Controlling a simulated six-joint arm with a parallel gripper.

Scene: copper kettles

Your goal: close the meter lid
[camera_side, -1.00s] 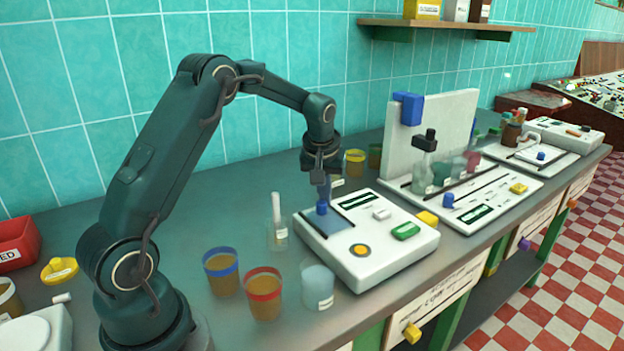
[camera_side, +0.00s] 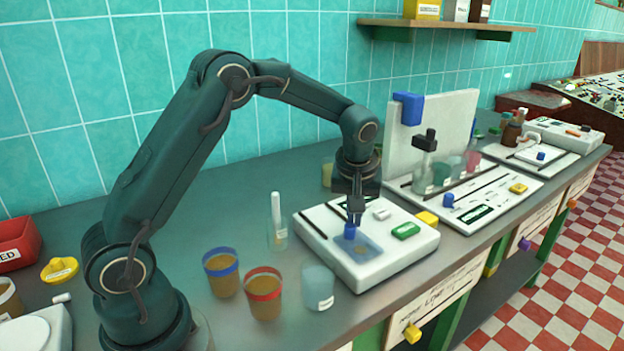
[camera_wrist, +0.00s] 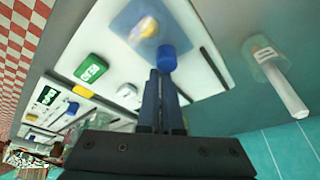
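The meter (camera_side: 385,263) is a white box on the bench, with a translucent blue lid (camera_side: 368,249) on its top. The lid has a blue knob (camera_side: 350,230) and lies over the round yellow-orange spot near the meter's front. The wrist view also shows the lid (camera_wrist: 128,22), the knob (camera_wrist: 167,57) and the yellow spot (camera_wrist: 146,29) seen through it. My gripper (camera_side: 355,221) points down at the knob. In the wrist view its fingers (camera_wrist: 160,74) are close together, with their tips right beside the knob, not around it. I cannot tell whether they touch it.
Cups with a blue rim (camera_side: 222,273) and a red rim (camera_side: 263,294), a pale beaker (camera_side: 317,288) and a small jar with a white stick (camera_side: 277,225) stand left of the meter. A panel with a blue block (camera_side: 409,108) stands behind it to the right.

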